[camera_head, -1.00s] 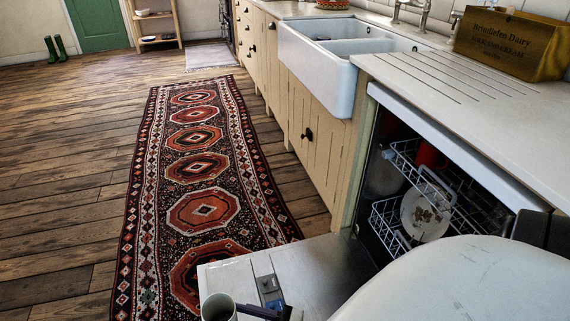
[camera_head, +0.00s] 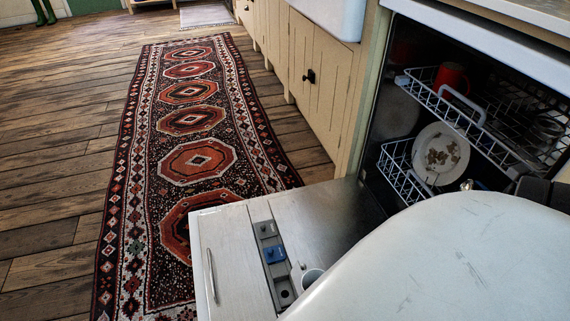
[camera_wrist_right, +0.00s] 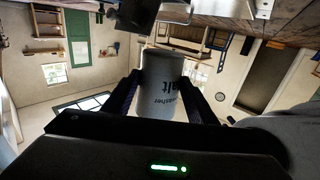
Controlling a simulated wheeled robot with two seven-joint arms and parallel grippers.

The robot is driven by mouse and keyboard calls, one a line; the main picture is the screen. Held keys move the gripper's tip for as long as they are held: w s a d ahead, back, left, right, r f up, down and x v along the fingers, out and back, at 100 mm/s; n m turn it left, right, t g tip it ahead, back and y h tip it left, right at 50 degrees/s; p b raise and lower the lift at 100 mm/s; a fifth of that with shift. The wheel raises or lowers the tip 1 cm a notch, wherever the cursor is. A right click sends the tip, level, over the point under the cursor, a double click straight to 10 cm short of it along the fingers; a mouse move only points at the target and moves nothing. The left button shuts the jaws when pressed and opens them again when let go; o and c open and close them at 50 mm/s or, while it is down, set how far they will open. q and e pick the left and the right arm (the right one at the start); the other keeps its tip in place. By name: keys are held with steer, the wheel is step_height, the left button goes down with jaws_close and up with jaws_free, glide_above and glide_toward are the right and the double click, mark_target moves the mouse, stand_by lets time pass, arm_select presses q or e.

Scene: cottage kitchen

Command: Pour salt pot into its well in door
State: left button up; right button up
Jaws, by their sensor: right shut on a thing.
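The white salt pot (camera_wrist_right: 160,84), its lettering upside down, is between the two dark fingers of my right gripper (camera_wrist_right: 162,90) in the wrist view. The gripper is shut on it. In the head view the pot (camera_head: 312,277) shows beside the right side of the door's strip of wells, partly covered by my pale arm, which hides the gripper. The dishwasher door (camera_head: 232,250) lies open and flat. Its strip has a blue-lidded compartment (camera_head: 274,254) and a round dark well (camera_head: 284,294) nearer me. I cannot tell the pot's height or whether salt flows. My left gripper is out of view.
The open dishwasher has wire racks (camera_head: 400,172) with a patterned plate (camera_head: 440,154) and a red mug (camera_head: 452,78). The floor left of the door is clear, with a patterned rug (camera_head: 195,160).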

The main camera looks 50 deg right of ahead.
steer(key=shift+s+d+f, duration=0.3)
steer(key=shift+s+d, duration=0.1)
steer(key=shift+d, duration=0.15)
steer(key=shift+h, duration=0.4)
steer(key=shift+r, duration=0.15)
